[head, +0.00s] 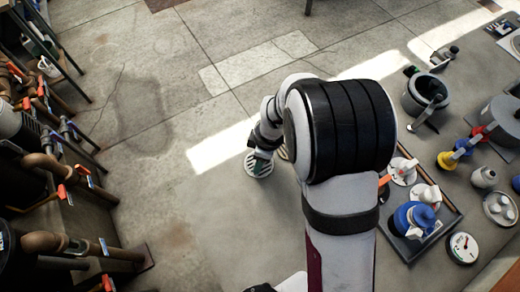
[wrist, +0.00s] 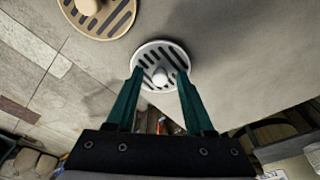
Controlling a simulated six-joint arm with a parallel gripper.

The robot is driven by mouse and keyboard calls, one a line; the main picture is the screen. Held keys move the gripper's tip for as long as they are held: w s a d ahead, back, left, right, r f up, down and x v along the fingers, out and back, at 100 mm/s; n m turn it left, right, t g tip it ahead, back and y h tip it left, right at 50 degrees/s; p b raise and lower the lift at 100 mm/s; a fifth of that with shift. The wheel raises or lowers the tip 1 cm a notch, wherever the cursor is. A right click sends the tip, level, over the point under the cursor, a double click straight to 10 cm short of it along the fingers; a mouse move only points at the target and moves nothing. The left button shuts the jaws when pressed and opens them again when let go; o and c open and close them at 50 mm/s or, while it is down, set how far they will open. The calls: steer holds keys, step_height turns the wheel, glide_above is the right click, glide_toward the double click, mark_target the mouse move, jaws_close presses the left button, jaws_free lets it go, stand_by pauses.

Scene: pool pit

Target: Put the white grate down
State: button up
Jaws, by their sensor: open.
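The white grate (wrist: 152,52) is a round slotted disc with a pale central knob. It appears to lie flat on the grey surface, though the views do not clearly show the contact. In the head view the white grate (head: 257,169) shows just below my gripper (head: 262,154), left of my arm. In the wrist view my gripper (wrist: 160,76) is open, with its green fingers at either side of the knob and a gap between each finger and the knob. The fingertips overlap the grate's near part in the picture.
A tan slotted grate (wrist: 120,18) lies beside the white one, up and left in the wrist view. A tray (head: 441,232) with a blue-topped item, a pot (head: 424,94) and a gauge (head: 463,247) stand right of my arm. Pipes and valves (head: 60,180) line the left.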

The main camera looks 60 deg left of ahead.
mark_target(267, 166)
step_height(267, 166, up, 12)
steer(key=w+d, duration=0.1)
steer(key=w+d+r+m, duration=0.3)
steer(key=w+d+m, duration=0.15)
steer(key=d, duration=0.25)
steer(key=w+d+r+m, duration=0.3)
steer(key=d+m, duration=0.3)
steer(key=d, duration=0.1)
steer(key=s+d+r+m, duration=0.1)
steer(key=s+d+m, duration=0.3)
steer(key=d+m, duration=0.6)
steer(key=s+d+r+m+t, duration=0.1)
steer(key=s+d+m, duration=0.4)
steer(key=d+m, duration=0.5)
steer(key=shift+d+r+m+y, duration=0.2)
steer(key=shift+m+y, duration=0.1)
steer(key=shift+m, duration=0.75)
steer(key=shift+w, duration=0.1)
